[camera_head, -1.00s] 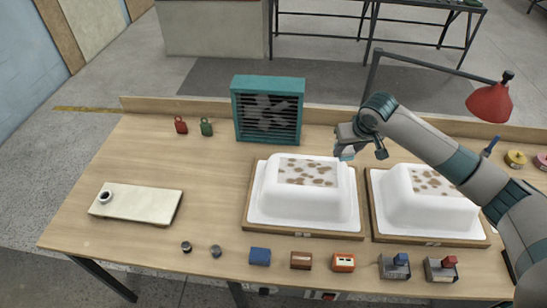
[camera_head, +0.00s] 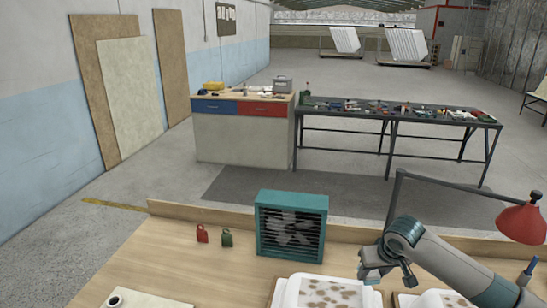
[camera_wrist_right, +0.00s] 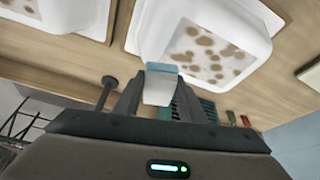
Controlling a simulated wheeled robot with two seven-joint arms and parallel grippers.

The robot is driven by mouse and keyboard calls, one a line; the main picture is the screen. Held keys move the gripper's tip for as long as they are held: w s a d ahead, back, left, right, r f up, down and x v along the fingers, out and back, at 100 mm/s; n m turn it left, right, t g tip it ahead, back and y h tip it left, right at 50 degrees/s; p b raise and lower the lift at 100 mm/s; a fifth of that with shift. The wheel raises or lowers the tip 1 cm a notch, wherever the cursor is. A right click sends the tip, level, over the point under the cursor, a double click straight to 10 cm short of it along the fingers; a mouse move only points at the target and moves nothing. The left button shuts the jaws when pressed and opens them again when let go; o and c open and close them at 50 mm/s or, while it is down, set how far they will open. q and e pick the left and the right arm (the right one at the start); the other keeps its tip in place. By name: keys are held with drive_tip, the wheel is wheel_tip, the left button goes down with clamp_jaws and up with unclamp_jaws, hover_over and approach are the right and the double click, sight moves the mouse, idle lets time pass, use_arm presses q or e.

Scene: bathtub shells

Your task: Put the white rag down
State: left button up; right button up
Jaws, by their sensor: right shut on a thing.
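My right gripper (camera_head: 388,280) is above the back of the workbench, near the back right corner of the left shell. In the right wrist view, this gripper (camera_wrist_right: 160,90) is shut on the white rag (camera_wrist_right: 158,94), a small pale piece with a teal strip along one end. The rag is held clear of the bench. The left white bathtub shell (camera_head: 285,293) has brown spots on its top; it also shows in the wrist view (camera_wrist_right: 258,15). The right shell (camera_head: 405,300) is partly hidden behind my arm and cut off. My left gripper is not in view.
A teal fan (camera_head: 291,225) stands at the bench's back edge, with a red tag-like item (camera_head: 202,234) and a green one (camera_head: 227,238) left of it. A red lamp (camera_head: 522,222) arches over the right side.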

drive_tip(key=s+a+f+b, duration=0.1)
drive_tip(key=s+a+b, duration=0.9)
drive_tip(key=b, duration=0.5)
drive_tip(key=shift+s+a+f, duration=0.15)
drive_tip(key=shift+s+a, duration=0.2)
drive_tip(key=shift+s, duration=0.75)
drive_tip(key=shift+d, duration=0.1)
